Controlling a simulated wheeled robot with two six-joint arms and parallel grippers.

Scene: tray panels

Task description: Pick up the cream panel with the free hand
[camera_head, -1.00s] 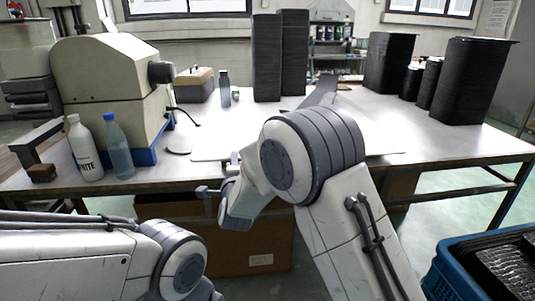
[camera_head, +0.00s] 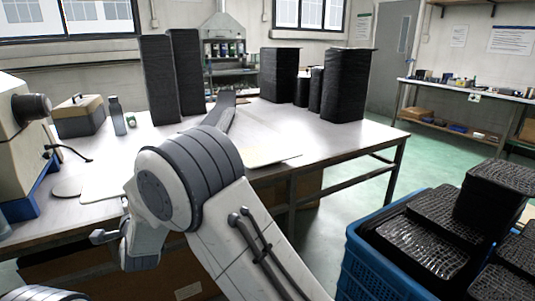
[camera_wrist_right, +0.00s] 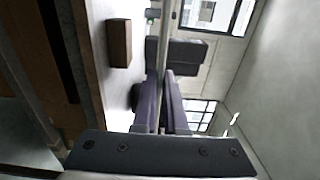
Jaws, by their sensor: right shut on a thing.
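A flat cream panel (camera_head: 268,156) lies on the table in the head view, right of my right arm, which hides its left part. Another pale flat sheet (camera_head: 106,186) lies left of that arm; I cannot tell its exact colour. My right gripper (camera_wrist_right: 165,78) is shut on a thin panel (camera_wrist_right: 171,25), seen nearly edge-on in the right wrist view, so its colour is unclear. The held panel cannot be made out in the head view. My left gripper is out of view; only a bit of the left arm shows at the bottom left corner.
Black stacks (camera_head: 347,85) stand at the table's back right, and two taller ones (camera_head: 186,72) further left. A grey bottle (camera_head: 117,117) and case (camera_head: 79,117) stand at the left. A blue crate (camera_head: 357,262) of black trays (camera_head: 425,240) is at right. Green floor is free behind it.

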